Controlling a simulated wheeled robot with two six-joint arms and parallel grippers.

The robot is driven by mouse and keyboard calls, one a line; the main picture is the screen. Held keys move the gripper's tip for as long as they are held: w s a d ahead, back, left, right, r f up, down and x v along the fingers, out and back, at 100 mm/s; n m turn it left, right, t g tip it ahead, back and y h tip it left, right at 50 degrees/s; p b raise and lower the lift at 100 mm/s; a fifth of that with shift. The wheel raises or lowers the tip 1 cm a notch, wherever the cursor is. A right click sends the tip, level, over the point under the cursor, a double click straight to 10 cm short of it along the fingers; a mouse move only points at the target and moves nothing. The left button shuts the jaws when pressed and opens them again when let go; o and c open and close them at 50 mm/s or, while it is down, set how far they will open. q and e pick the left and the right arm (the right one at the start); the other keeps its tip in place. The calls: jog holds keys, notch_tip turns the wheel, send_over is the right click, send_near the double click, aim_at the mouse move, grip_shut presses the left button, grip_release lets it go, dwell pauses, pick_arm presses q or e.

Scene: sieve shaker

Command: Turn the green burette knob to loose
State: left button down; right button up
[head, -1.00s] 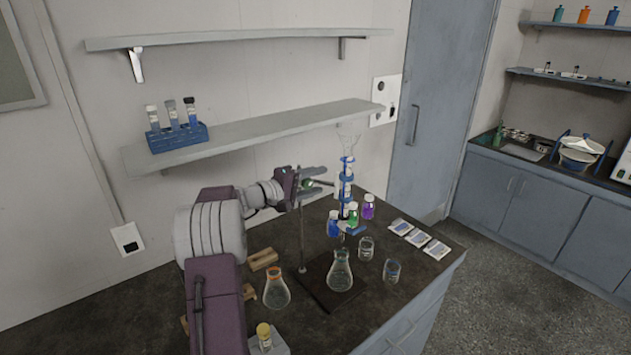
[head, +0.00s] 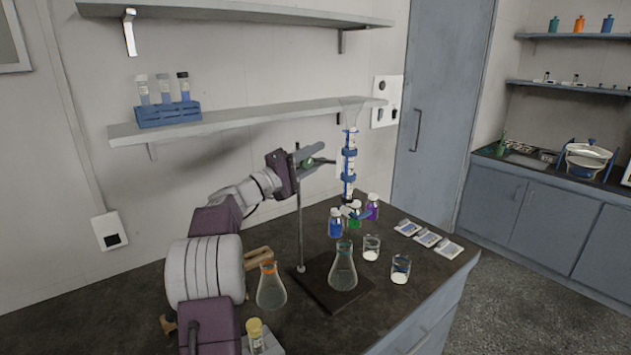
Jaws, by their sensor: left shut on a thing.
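The green knob (head: 308,162) is on the clamp at the upper part of the burette stand's thin rod (head: 300,220). My left gripper (head: 314,156) comes in from the left at the knob and is shut on it. Its fingers tilt up to the right and partly hide the knob. The burette (head: 349,165), clear with blue clamp parts, stands upright to the right of the gripper, above the conical flask (head: 343,270) on the dark stand base (head: 318,293). My right gripper is not in view.
A flask with an orange neck (head: 271,288) stands left of the base. Small bottles with blue (head: 335,224), green and purple contents stand behind, and two beakers (head: 371,248) to the right. A shelf (head: 240,122) with a blue tube rack (head: 168,114) runs behind the arm.

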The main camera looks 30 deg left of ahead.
aim_at(301, 164)
pick_arm(q)
jog(key=shift+f, duration=0.15)
jog(key=shift+r, duration=0.2)
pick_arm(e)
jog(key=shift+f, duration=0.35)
pick_arm(q)
jog(key=c, duration=1)
grip_release()
jog(key=shift+c, duration=0.2)
jog(key=b+v, duration=0.2)
jog(key=v, duration=0.7)
jog(key=shift+f, duration=0.2)
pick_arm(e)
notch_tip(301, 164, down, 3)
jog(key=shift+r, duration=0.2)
